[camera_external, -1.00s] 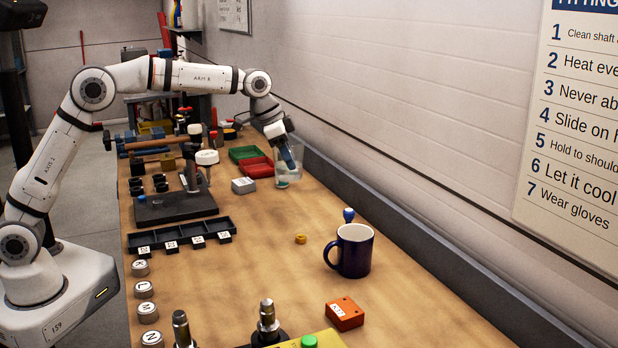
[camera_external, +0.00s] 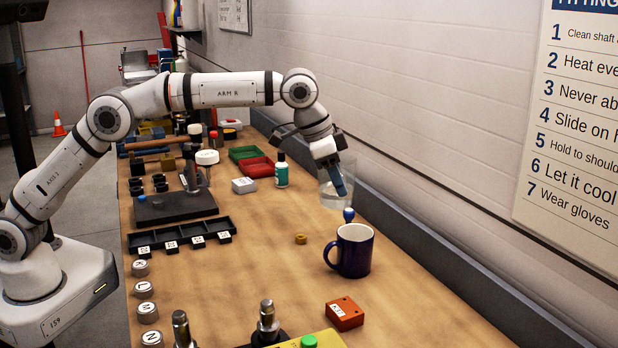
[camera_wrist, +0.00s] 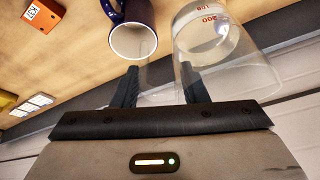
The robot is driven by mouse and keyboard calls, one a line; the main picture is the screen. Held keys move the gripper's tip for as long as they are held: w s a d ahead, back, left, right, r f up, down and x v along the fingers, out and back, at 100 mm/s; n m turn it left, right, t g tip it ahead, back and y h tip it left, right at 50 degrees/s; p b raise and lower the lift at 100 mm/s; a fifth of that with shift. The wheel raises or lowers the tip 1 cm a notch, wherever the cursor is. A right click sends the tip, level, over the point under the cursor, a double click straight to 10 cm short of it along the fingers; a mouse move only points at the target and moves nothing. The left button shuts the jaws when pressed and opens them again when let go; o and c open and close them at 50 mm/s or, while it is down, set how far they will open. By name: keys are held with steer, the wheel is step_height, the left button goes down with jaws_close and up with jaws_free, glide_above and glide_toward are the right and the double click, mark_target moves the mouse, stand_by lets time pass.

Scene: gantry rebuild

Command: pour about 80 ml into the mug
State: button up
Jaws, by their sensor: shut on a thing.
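A clear beaker (camera_external: 326,190) with some clear liquid low in it is held up in the air beyond the mug. My gripper (camera_external: 341,182) is shut on the beaker. The beaker looks about upright. In the wrist view the beaker (camera_wrist: 225,62) shows red volume marks at right, beside my dark fingers. The dark blue mug (camera_external: 354,254) stands upright on the bench, nearer the camera and below the beaker. The mug also shows in the wrist view (camera_wrist: 122,22), with its pale inside visible. I cannot tell the liquid's exact level.
A blue-knobbed item (camera_external: 348,214) stands just behind the mug. A small brass ring (camera_external: 300,239) lies to its left, and an orange box (camera_external: 345,313) in front. A green bottle (camera_external: 281,172) stands farther back. The wall runs along the right.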

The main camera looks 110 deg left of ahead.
steer(key=w+d, duration=0.7)
steer(key=d, duration=0.6)
steer(key=w+d+f+m, duration=0.2)
steer(key=d+f, duration=0.5)
steer(key=d, duration=0.2)
steer(key=shift+d+h, duration=0.15)
steer(key=shift+h, duration=0.25)
steer(key=s+a+r+n+t+h+b, duration=0.1)
steer(key=s+a+r+t+h+b, duration=0.1)
steer(key=a+r+h+b, duration=0.3)
steer(key=a+r+t+h, duration=0.1)
steer(key=a+r+h, duration=0.1)
steer(key=a+h, duration=0.2)
steer(key=shift+a+r+n+h, duration=0.2)
steer(key=shift+n+h, duration=0.1)
steer(key=shift+n, duration=0.1)
steer(key=shift+s+a+r+h, duration=0.1)
steer(key=shift+a+h, duration=0.05)
steer(key=shift+h, duration=0.15)
